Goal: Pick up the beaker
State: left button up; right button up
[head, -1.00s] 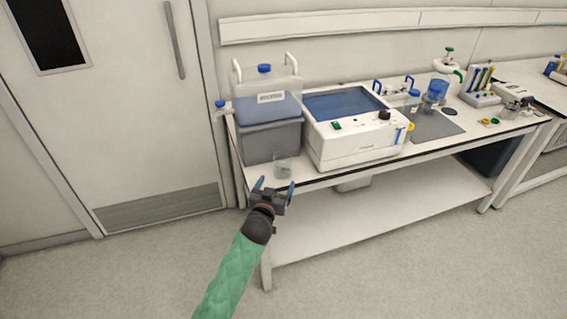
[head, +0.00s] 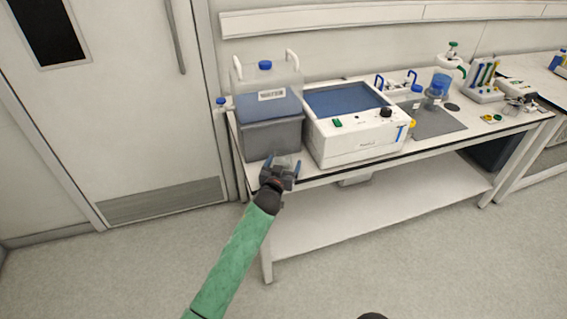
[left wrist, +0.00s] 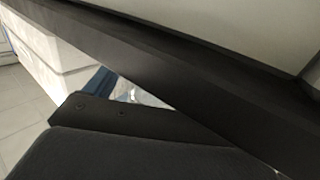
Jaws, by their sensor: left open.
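A small clear glass beaker (head: 287,158) stands at the front left edge of the bench in the head view, in front of the grey container. My left gripper (head: 282,167) is open right at the beaker, with its blue-tipped fingers on either side of it in the picture. The gripper hides the lower part of the beaker, and I cannot tell whether a finger touches it. In the left wrist view, dark gripper parts fill most of the frame, and a small pale glassy patch shows between them. My right gripper is not in view.
A white blue-lidded machine (head: 362,145) is close on the right. The bench (head: 322,176) has a front edge under the gripper. Floor in front is clear.

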pick_arm(q)
jog(key=c, duration=1.2)
